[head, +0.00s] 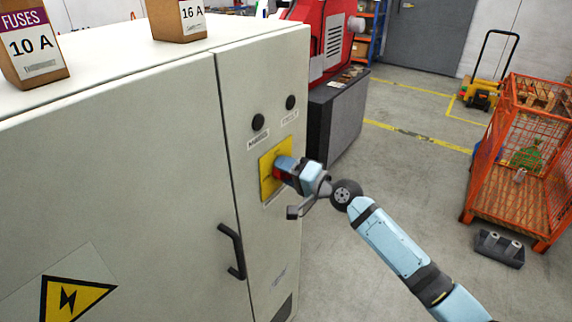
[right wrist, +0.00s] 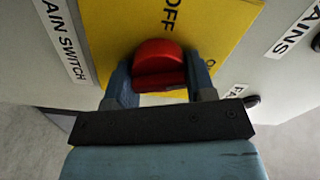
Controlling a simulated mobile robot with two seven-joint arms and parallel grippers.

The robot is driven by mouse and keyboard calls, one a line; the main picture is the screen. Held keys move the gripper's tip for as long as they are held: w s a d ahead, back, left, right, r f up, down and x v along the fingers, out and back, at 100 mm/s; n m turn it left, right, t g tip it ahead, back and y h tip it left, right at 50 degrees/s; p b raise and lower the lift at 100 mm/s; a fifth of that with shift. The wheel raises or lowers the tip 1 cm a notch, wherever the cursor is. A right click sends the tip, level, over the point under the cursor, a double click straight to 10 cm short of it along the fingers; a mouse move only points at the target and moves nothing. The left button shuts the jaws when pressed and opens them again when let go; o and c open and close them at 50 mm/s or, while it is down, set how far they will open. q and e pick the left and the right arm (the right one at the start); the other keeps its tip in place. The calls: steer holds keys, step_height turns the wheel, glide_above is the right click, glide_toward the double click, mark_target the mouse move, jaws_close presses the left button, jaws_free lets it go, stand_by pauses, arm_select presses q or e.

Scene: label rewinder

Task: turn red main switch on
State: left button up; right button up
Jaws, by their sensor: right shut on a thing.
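The red main switch (right wrist: 158,66) is a round knob with a grip bar on a yellow plate (right wrist: 105,15), which carries the word OFF. In the head view the yellow plate (head: 267,183) is on the narrow right door of the grey cabinet, and only a bit of red shows past my gripper. My right gripper (head: 281,170) is at the plate; in the right wrist view its two fingers (right wrist: 158,80) are on either side of the red knob, shut on it. The switch's pointer position is hard to read. My left gripper is not in view.
The grey cabinet (head: 130,120) has a black door handle (head: 232,250) and two black knobs above the plate. Fuse boxes (head: 32,45) stand on its top. An orange mesh cage (head: 520,150) stands at the right. The floor between is mostly clear.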

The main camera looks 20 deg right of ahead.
steer(key=shift+m+p, duration=0.55)
steer(key=shift+m, duration=0.65)
steer(key=shift+m+p, duration=0.45)
steer(key=shift+m, duration=0.45)
steer(key=o, duration=0.9)
steer(key=shift+f, duration=0.1)
steer(key=b+v, duration=0.3)
steer(key=v, duration=1)
steer(key=shift+s+d, duration=0.25)
